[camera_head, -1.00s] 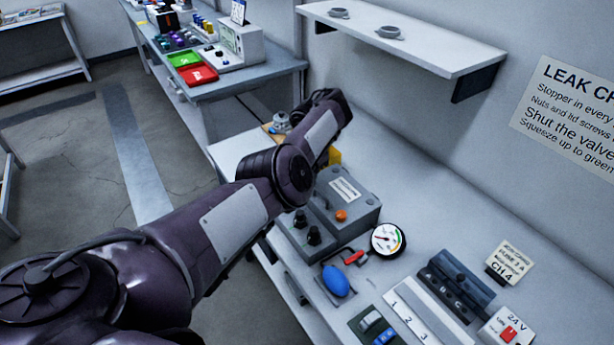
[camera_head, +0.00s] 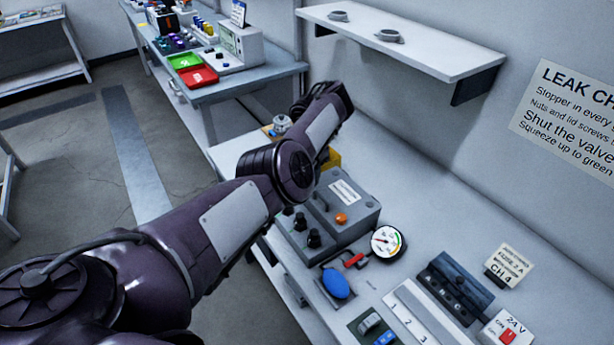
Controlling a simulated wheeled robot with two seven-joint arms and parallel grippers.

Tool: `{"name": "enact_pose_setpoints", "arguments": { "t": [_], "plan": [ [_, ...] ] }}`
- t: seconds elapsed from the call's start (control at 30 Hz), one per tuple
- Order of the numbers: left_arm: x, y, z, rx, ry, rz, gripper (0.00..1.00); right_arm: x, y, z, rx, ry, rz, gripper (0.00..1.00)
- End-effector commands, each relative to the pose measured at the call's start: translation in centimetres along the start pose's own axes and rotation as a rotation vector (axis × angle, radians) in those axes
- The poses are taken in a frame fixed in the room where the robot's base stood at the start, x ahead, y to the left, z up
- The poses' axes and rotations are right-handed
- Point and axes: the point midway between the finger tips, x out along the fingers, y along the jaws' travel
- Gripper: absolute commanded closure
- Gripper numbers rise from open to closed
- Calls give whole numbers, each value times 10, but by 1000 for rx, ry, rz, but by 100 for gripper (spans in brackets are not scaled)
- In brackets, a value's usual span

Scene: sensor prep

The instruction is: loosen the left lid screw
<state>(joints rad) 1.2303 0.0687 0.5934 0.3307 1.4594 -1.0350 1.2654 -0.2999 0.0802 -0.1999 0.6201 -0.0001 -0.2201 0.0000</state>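The grey box with a labelled lid (camera_head: 345,192) sits on the bench. It has a handle, an orange round part (camera_head: 341,218) on the side near the gauge, and black knobs (camera_head: 314,238) on its lower front part. I cannot make out which part is the left lid screw; my arm covers the box's left side. My dark purple arm (camera_head: 235,215) comes in from the left and crosses in front of the box. Its gripper is not visible, and my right gripper is not in view.
A round gauge (camera_head: 387,242), a blue bulb (camera_head: 335,283) and a red-handled valve (camera_head: 354,260) lie beside the box. A dark block (camera_head: 455,285), a numbered white strip (camera_head: 415,315) and a 24 V switch box (camera_head: 506,328) are farther right. A shelf (camera_head: 420,45) hangs above.

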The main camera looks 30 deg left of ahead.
Motion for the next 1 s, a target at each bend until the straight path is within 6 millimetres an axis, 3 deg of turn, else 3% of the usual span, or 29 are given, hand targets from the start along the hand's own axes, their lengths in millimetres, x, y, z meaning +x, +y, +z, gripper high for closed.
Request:
{"name": "enact_pose_setpoints", "arguments": {
  "t": [0.1,0.33,1.0],
  "plan": [
    [-25,0,0,-1,0,0,53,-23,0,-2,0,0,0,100],
    [-51,0,0,0,1,1,53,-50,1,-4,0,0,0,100],
    [-48,4,-1,11,-2,7,53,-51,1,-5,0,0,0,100]
  ]
}}
